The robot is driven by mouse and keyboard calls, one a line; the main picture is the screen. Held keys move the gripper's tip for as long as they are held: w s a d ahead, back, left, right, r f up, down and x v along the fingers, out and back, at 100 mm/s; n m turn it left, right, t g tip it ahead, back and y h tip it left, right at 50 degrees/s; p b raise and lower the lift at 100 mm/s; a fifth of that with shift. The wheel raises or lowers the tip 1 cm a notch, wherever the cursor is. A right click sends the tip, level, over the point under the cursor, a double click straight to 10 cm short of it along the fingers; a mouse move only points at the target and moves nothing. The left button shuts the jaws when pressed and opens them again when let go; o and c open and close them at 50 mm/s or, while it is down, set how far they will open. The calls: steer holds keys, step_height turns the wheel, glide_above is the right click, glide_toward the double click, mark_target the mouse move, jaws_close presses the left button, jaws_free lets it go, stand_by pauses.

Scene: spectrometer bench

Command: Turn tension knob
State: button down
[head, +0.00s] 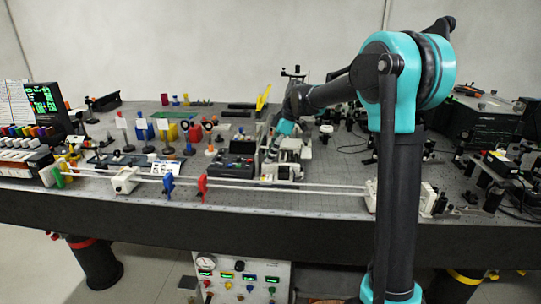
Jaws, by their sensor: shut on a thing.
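My gripper (272,152) is at the far end of my arm, low over the middle of the bench. It is small and dark in the head view, and my wrist partly covers it. It is shut on a small part at the white stage assembly (286,172), which I take to be the tension knob. The knob itself is hidden by the fingers and too small to make out, so its turn angle cannot be told.
A black control box (232,166) stands just left of my gripper. White rails (300,187) run along the front, with red (202,187) and blue (168,185) clamps. Optic mounts crowd the bench (320,210) on both sides. Its front strip is bare.

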steer(key=c, duration=1.7)
jaws_free()
steer(key=v, duration=1.2)
